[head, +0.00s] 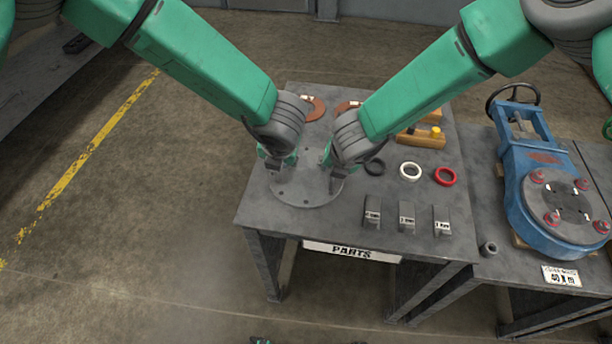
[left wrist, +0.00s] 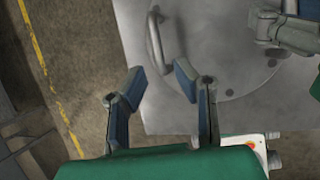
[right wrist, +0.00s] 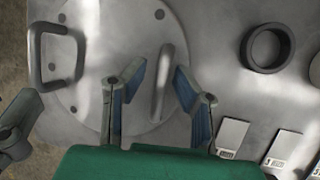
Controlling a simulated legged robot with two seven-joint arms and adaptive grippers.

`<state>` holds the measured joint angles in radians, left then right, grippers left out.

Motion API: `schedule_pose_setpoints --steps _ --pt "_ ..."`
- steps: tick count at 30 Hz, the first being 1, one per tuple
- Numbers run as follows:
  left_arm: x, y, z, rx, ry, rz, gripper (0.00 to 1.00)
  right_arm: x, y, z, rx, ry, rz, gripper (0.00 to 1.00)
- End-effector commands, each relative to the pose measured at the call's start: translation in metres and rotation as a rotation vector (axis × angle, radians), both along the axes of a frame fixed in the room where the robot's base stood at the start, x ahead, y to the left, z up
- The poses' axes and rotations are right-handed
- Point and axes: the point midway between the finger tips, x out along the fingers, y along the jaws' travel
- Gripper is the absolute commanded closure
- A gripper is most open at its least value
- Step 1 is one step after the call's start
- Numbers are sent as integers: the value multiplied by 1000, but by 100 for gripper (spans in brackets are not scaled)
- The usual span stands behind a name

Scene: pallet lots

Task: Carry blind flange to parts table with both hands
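The blind flange (head: 300,198) is a flat grey disc with bolt holes and two upright bar handles, lying on the left part of the grey parts table (head: 262,215). My left gripper (head: 280,166) is over its left side. In the left wrist view one handle (left wrist: 155,45) shows just beyond the open, empty fingers (left wrist: 161,80). My right gripper (head: 335,180) is over its right side. In the right wrist view the other handle (right wrist: 164,85) stands between the spread fingers (right wrist: 160,82), with gaps visible. The flange also shows in the right wrist view (right wrist: 110,35).
Black, white (head: 410,171) and red (head: 445,176) rings and several grey labelled blocks (head: 407,217) are on the table's right. Copper-brown discs (head: 313,108) lie behind. A blue valve (head: 530,180) is on the bench at right. Open floor (head: 140,230) lies left.

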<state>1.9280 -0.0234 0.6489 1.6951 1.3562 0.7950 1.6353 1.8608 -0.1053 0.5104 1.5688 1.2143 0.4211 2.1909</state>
Motion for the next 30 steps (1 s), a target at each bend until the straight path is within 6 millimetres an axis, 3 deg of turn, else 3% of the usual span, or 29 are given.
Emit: schedule_pose_setpoints --steps 7,16,30 --pt "-19 -6 44 -2 0 0 74 0 0 0 -1 0 0 74" --pt "-27 -9 61 -1 1 0 74 -2 -2 7 1 1 -2 74" --pt "-27 -9 60 -1 1 0 74 -38 -13 89 1 0 -1 74"
